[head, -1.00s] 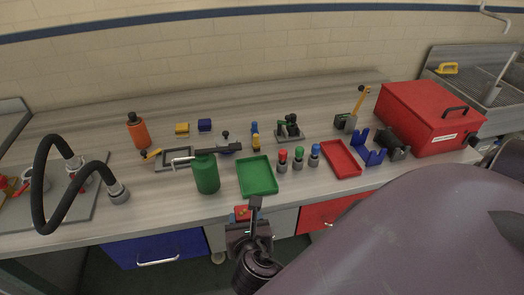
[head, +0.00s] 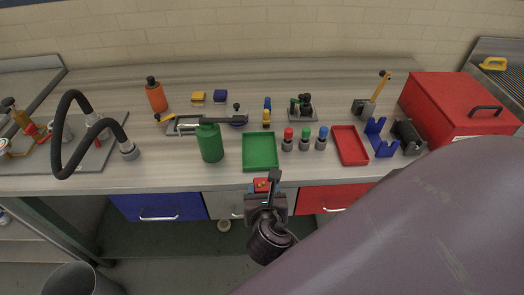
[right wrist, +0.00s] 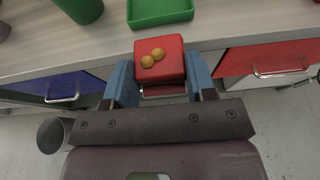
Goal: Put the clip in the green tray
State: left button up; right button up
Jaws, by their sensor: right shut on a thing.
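A red block-like piece with two yellow round knobs, which looks to be the clip (head: 262,185), is held by my right gripper (head: 268,190). The right wrist view shows the clip (right wrist: 159,60) between the two blue fingers of the right gripper (right wrist: 160,82). It hangs in front of the bench's front edge, nearer to me than the green tray. The green tray (head: 260,151) lies on the bench, looks empty, and its near edge also shows in the right wrist view (right wrist: 160,20). My left gripper is not in view.
A green canister (head: 210,143) stands close left of the tray. Several pegs with coloured tops (head: 305,140) stand close right, then a red tray (head: 350,145). A large red box (head: 455,105) is at the right. Drawers (head: 158,206) lie below the bench edge.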

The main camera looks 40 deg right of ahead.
send_over(260, 158)
jog(key=shift+p, duration=0.35)
jog(key=shift+w+f+b, duration=0.1)
jog(key=shift+f+b, duration=0.2)
jog(key=shift+f, duration=1.4)
jog(key=shift+f, duration=0.15)
jog(key=o, duration=1.1)
